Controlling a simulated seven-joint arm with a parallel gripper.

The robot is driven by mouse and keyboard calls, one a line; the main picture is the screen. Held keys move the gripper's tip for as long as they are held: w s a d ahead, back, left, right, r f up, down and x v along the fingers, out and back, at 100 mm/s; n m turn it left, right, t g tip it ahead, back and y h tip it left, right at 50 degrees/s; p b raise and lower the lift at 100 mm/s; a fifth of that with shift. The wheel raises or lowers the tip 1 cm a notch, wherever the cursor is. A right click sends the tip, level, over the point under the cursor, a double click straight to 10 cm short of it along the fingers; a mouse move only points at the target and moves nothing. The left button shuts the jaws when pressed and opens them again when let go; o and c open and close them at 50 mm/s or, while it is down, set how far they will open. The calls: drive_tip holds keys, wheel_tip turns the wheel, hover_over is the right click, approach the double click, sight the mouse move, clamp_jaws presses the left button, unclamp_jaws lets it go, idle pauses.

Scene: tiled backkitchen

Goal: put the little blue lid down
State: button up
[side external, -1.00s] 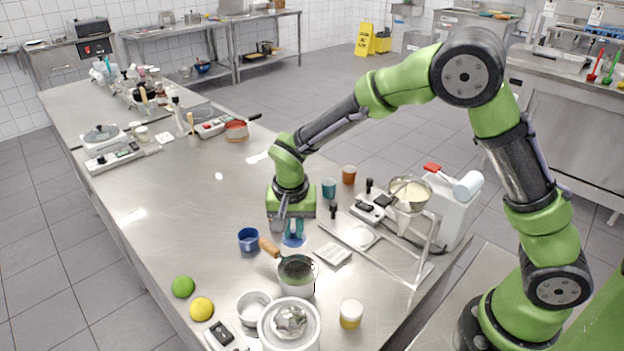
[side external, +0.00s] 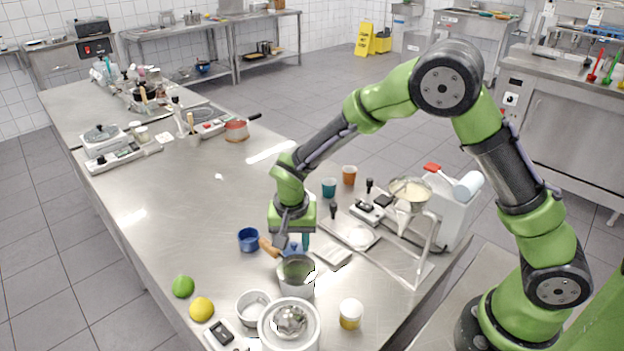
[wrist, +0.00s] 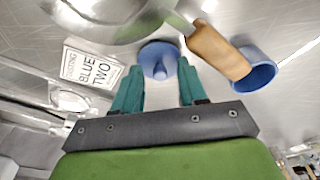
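The little blue lid (wrist: 159,55), a round disc with a knob, shows in the wrist view just beyond and between my fingertips. My gripper (wrist: 160,76) has its two teal fingers spread, with a visible gap on both sides of the knob. In the side view the lid (side external: 291,247) is low under my gripper (side external: 294,243), by the table surface and behind the pot's wooden handle, which partly hides it. Whether its underside rests flat on the steel is hard to tell.
A pot (side external: 297,277) with a wooden handle (wrist: 217,50) is close beside the lid. A blue cup (side external: 249,239) stands to the left. A "BLUE TWO" card (wrist: 88,74) lies nearby. The steel table (side external: 190,225) is clear further left.

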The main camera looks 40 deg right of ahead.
wheel_tip(320, 180, up, 12)
drive_tip(key=s+a, duration=0.1)
drive_tip(key=s+d+r+n+t+y, duration=0.1)
drive_tip(key=s+d+r+n+t, duration=0.1)
drive_tip(key=s, duration=0.7)
drive_tip(key=s+d+r+n+t+y, duration=0.2)
drive_tip(key=s+d+r, duration=0.4)
drive_tip(key=s+r, duration=0.3)
drive_tip(key=shift+s+n+t, duration=0.4)
drive_tip(key=shift+n+t, duration=0.1)
drive_tip(key=shift+t, duration=0.5)
